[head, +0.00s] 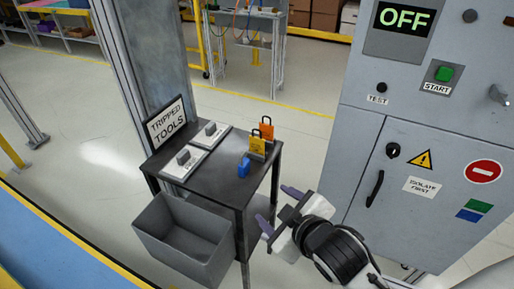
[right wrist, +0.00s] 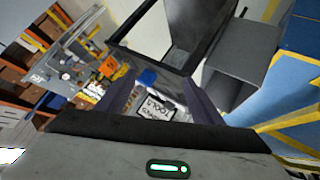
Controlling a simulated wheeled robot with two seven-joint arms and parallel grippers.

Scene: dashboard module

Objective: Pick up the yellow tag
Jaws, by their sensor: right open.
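The yellow tag (head: 257,146) stands upright near the right edge of a small black table (head: 228,190) in the head view. An orange tag (head: 266,129) stands just behind it, and a small blue object (head: 244,167) is in front of it on the left. My right gripper (head: 277,207) is open and empty, in front of the table's right side and apart from the yellow tag. Its two purple fingers also show in the right wrist view (right wrist: 166,95), where I cannot clearly tell the yellow tag. My left gripper is not in view.
Two light plates with grey blocks (head: 198,150) lie on the table before a "TRIPPED TOOLS" sign (head: 167,123). A grey open bin (head: 185,236) is at the table's front left. A grey cabinet (head: 420,150) with an "OFF" display stands close on the right.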

